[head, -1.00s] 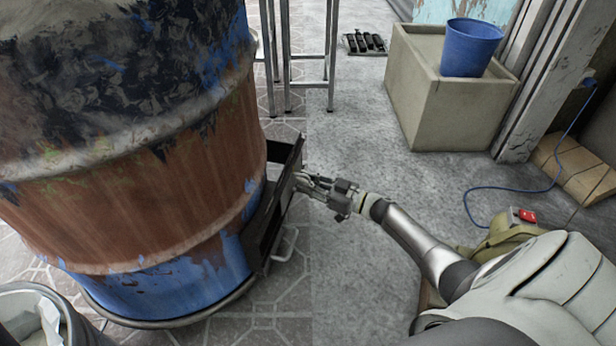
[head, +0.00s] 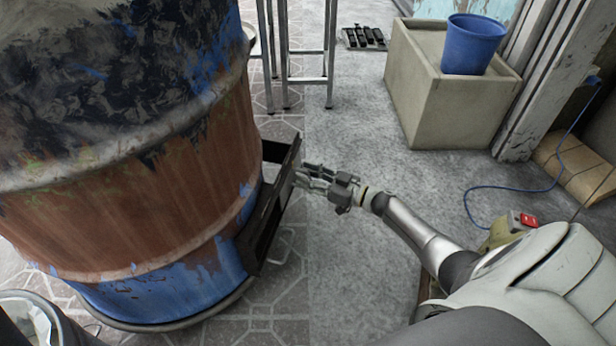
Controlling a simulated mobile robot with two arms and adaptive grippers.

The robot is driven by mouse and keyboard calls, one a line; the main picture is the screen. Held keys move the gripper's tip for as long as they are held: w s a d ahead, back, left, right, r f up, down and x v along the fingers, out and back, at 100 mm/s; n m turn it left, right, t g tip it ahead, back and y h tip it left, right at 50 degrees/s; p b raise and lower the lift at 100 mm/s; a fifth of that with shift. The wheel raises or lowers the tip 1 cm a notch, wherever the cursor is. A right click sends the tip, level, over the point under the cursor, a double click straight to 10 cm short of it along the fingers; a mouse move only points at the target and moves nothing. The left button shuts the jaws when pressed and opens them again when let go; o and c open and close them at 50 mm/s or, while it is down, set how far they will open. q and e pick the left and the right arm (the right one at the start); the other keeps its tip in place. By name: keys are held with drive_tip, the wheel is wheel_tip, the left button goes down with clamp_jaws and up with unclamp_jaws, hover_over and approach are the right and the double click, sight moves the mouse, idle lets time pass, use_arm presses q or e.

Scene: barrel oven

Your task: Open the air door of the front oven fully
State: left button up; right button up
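The front oven (head: 130,200) is a large rusty barrel with flaking blue and black paint, standing at the left of the head view. A dark metal box-shaped frame (head: 268,215) juts from its lower right side; I take this for the air door part. My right gripper (head: 303,177) is at the outer face of this frame, its fingertips close to or touching the edge. Its fingers look spread, but whether they hold anything is too small to tell. A light handle-like loop shows below the frame. My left gripper is not in view.
A concrete block (head: 435,100) with a blue bucket (head: 473,45) on it stands at the back right. Metal stand legs (head: 330,60) rise behind the barrel. A bin (head: 35,320) is at the lower left.

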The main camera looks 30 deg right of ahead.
drive_tip(key=v, duration=0.7)
drive_tip(key=shift+s+d, duration=0.15)
drive_tip(key=shift+s, duration=0.05)
idle(0.3)
